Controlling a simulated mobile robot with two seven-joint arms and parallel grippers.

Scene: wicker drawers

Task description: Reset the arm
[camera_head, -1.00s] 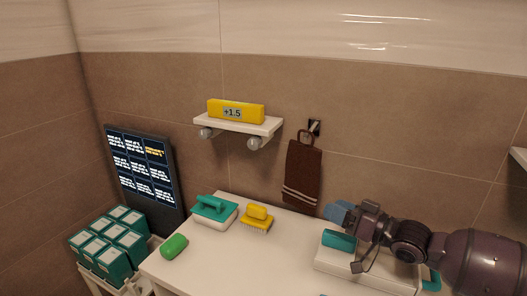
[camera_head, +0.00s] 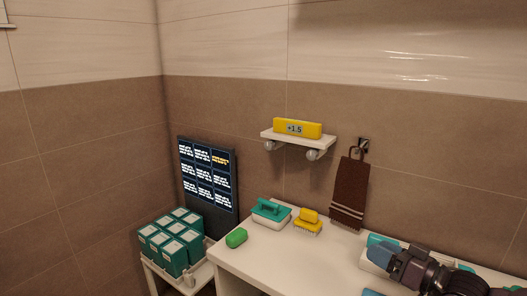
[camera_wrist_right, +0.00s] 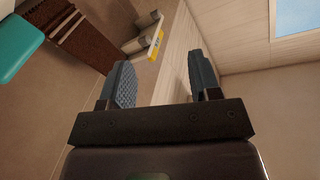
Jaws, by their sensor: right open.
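My right arm comes in at the lower right of the head view, and its right gripper (camera_head: 392,256) is above the white counter (camera_head: 270,262). In the right wrist view the two dark fingers of the gripper (camera_wrist_right: 162,82) stand apart with nothing between them. In the head view the gripper partly covers a white and teal item (camera_head: 376,243) on the counter. I cannot tell from this view how high above it the gripper is. My left gripper is in neither view.
A teal brush (camera_head: 270,211), a yellow brush (camera_head: 308,221) and a green soap (camera_head: 236,238) sit on the counter. A small shelf (camera_head: 270,137) holds a yellow block (camera_head: 298,128). A brown towel (camera_head: 350,190) hangs beside it.

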